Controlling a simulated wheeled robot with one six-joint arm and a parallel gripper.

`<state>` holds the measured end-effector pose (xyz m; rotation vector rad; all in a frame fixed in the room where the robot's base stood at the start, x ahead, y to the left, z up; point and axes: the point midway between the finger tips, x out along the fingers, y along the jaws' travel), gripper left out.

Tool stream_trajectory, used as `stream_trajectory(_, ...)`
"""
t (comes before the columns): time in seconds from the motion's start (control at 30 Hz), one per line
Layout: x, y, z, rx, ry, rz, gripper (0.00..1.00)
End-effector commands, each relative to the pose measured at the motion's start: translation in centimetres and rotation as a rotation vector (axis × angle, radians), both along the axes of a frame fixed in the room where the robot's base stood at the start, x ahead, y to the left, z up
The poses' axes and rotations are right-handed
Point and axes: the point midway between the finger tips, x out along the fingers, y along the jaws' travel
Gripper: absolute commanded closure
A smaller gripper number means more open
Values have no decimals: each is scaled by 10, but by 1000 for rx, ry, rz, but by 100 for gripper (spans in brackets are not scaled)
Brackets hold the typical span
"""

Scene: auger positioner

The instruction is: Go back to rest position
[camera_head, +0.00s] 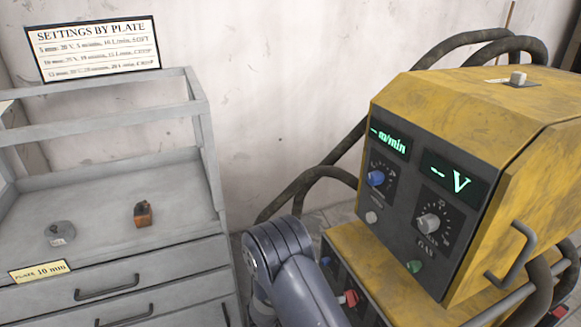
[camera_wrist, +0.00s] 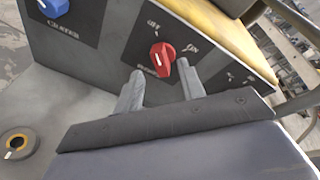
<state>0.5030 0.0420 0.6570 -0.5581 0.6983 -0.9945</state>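In the wrist view my gripper (camera_wrist: 160,70) is open, with its two grey fingers spread apart. A red switch knob (camera_wrist: 162,60) on a dark panel lies just beyond and between the fingertips. An ON label shows at its right. I cannot tell whether a finger touches the knob. The red knob also shows low in the head view (camera_head: 350,298), beside my dark arm links. My gripper's fingers are not visible in the head view.
The yellow welding machine (camera_head: 545,190) stands at right, with unlit-value displays reading dashes and thick cables behind. A grey drawer cabinet (camera_head: 215,190) with a raised rail stands at left, holding an orange block (camera_head: 142,214) and a grey disc (camera_head: 60,233). A blue knob (camera_wrist: 52,8) is on the lower panel.

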Motion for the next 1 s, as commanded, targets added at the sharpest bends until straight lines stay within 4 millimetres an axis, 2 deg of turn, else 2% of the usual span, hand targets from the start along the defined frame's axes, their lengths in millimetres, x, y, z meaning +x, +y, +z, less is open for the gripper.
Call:
stream_trajectory(0.03, 3, -11, -3, -1, 1, -5, 62)
stream_trajectory(0.2, 15, -41, -12, 0, 1, -5, 62)
stream_trajectory(1.0, 9, -40, -11, 202, -491, 1, 62)
